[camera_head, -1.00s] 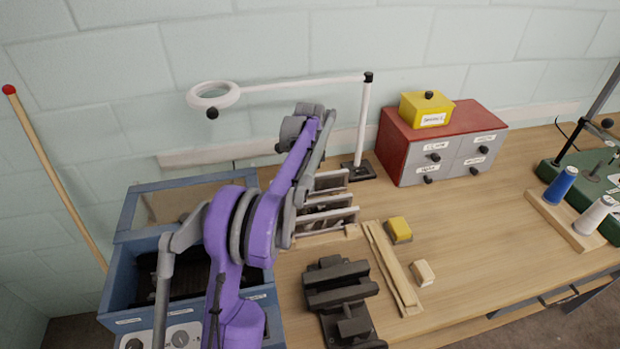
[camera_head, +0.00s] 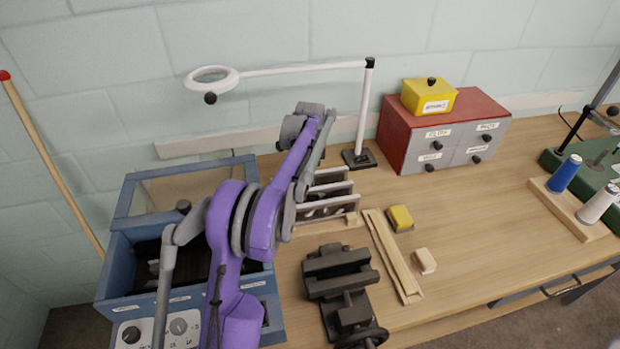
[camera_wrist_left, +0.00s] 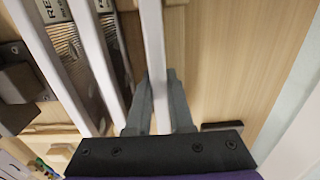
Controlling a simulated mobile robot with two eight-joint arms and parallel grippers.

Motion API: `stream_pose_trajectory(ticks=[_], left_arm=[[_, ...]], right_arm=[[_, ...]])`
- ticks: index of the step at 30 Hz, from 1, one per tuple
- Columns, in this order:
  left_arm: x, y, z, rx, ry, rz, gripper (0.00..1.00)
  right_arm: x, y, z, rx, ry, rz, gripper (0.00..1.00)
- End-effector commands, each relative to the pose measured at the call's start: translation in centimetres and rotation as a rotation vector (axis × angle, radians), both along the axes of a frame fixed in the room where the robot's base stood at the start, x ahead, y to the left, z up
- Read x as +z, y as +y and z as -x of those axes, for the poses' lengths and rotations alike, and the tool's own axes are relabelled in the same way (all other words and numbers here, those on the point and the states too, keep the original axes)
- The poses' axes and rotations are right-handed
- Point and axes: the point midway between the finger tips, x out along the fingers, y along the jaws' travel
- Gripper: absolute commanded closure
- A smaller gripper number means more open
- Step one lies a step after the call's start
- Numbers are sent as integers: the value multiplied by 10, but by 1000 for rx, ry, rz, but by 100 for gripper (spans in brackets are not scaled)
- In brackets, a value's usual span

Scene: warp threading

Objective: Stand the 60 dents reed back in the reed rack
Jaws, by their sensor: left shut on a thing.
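The reed rack (camera_head: 352,219) stands on the bench, partly hidden behind my left arm. Several white-edged reeds (camera_head: 328,205) stand side by side in it. In the left wrist view, my left gripper (camera_wrist_left: 160,88) is shut on the white edge of one reed (camera_wrist_left: 154,45). Two other white-edged reeds (camera_wrist_left: 92,50) lie to the left of it, with partly visible labels. The held reed's dent count cannot be read, and whether its lower edge is seated in the rack is hidden. In the head view my left gripper is hidden behind the arm. My right gripper is not in view.
A dark vise (camera_head: 338,280), wooden strips (camera_head: 392,256), a yellow block (camera_head: 400,217) and a pale block (camera_head: 424,261) lie near the rack. A magnifier lamp post (camera_head: 363,110) stands behind. A blue box (camera_head: 118,262) is at left. The bench's right middle is clear.

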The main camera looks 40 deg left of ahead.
Motion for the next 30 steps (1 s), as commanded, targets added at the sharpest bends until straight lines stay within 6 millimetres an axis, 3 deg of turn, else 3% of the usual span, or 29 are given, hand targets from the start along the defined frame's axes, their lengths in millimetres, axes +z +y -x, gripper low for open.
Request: stream_pose_trajectory(ticks=[20,21,24,27,30], left_arm=[[-9,0,0,0,0,0,100],[-9,0,0,0,0,0,78],[-9,0,0,0,0,0,60],[-9,0,0,0,0,0,45],[-9,0,0,0,0,0,45]], right_arm=[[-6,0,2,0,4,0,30],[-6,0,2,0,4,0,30],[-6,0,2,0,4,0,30],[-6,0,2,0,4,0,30],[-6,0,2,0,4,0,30]])
